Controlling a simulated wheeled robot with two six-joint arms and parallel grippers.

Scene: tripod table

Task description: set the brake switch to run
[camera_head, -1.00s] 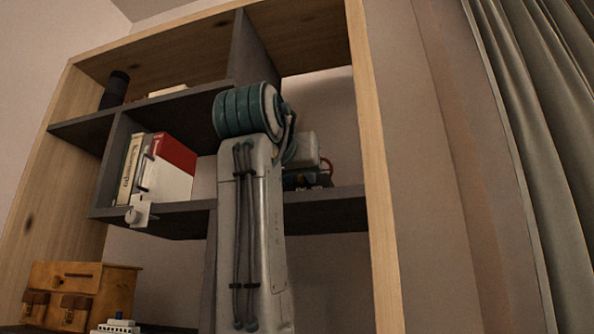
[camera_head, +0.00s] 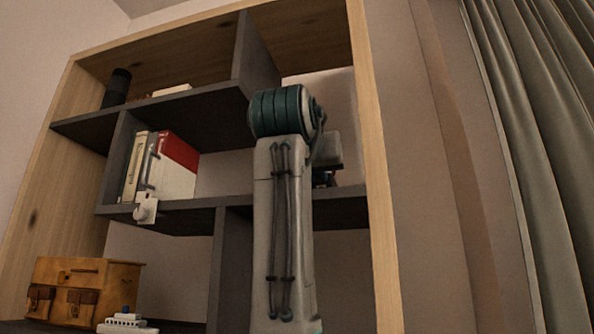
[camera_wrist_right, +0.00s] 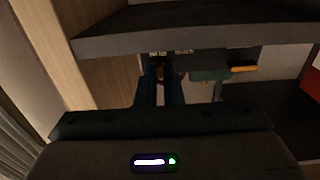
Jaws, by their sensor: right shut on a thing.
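My right arm rises through the middle of the head view. Its gripper (camera_head: 326,178) reaches into the right-hand shelf compartment and is mostly hidden by the arm. In the right wrist view the two dark fingers (camera_wrist_right: 161,82) are close together on a small orange-brown part (camera_wrist_right: 160,76). They are in front of a dark device with a green body (camera_wrist_right: 208,76), an orange bar (camera_wrist_right: 243,69) and small white labels (camera_wrist_right: 183,52). I cannot make out a brake switch or its setting. My left gripper is not in view.
The dark shelf board (camera_wrist_right: 190,35) runs close above the fingers. Wooden side panels bound the shelf unit. A red-and-white box (camera_head: 176,166), a white clamp-like thing (camera_head: 146,209), a wooden chest (camera_head: 85,290) and a white toy boat (camera_head: 125,322) are to the left.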

